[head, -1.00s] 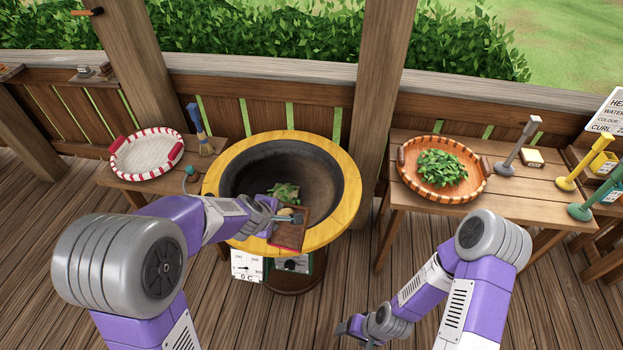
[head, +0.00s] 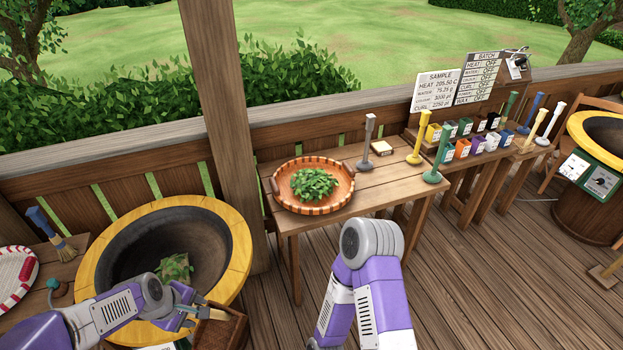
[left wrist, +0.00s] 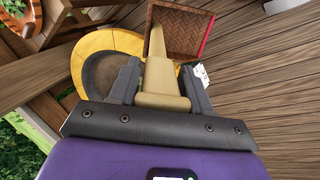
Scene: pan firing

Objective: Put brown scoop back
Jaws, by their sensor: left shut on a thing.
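The brown scoop (head: 222,331) has a woven brown pan, which shows a red edge in the left wrist view (left wrist: 181,29), and a tan handle. My left gripper (head: 197,312) is shut on the handle, seen between the fingers in the left wrist view (left wrist: 155,82). The scoop is at the front right rim of the yellow-rimmed pan (head: 238,245), apparently above it; the exact gap is unclear. My right gripper is out of view; only the right arm shows.
Green leaves (head: 175,267) lie in the pan. A wooden table (head: 300,247) holds an orange-rimmed basket of leaves (head: 345,199), a grey stand (head: 368,140), a yellow stand (head: 419,140) and a green stand (head: 440,155). A brush (head: 62,246) stands at left.

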